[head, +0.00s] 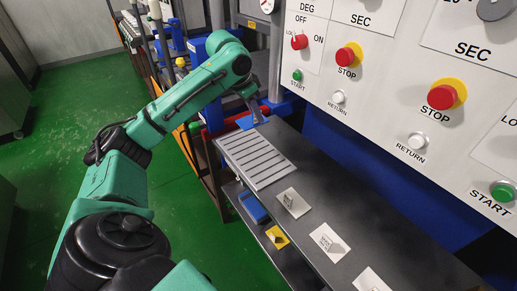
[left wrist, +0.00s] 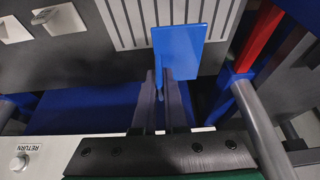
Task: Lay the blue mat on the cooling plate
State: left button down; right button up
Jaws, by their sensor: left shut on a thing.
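The blue mat (head: 245,123) is at the far end of the cooling plate, and it also shows in the left wrist view (left wrist: 180,52). The cooling plate (head: 256,160) is a pale slotted panel on the dark bench, and its slots show at the top of the left wrist view (left wrist: 120,22). My left gripper (head: 257,115) is shut on the mat's narrow tab, seen between the fingers in the left wrist view (left wrist: 161,88). There the mat overlaps the plate's near edge. I cannot tell whether it touches the plate. My right gripper is not in view.
The dark bench (head: 365,215) carries several white tags. A lower shelf holds a blue item (head: 253,208) and a yellow tag (head: 277,237). A control panel (head: 375,75) with buttons rises on the right. Red and blue posts (left wrist: 252,50) stand near the gripper.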

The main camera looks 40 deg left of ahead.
aim_at(254, 125)
pick_arm(q)
notch_tip(254, 125, down, 6)
jog(key=shift+f, duration=0.2)
jog(key=f, duration=0.6)
jog(key=shift+w+f, duration=0.2)
jog(key=shift+w, duration=0.05)
jog(key=shift+f, duration=0.4)
jog(key=c, duration=1)
grip_release()
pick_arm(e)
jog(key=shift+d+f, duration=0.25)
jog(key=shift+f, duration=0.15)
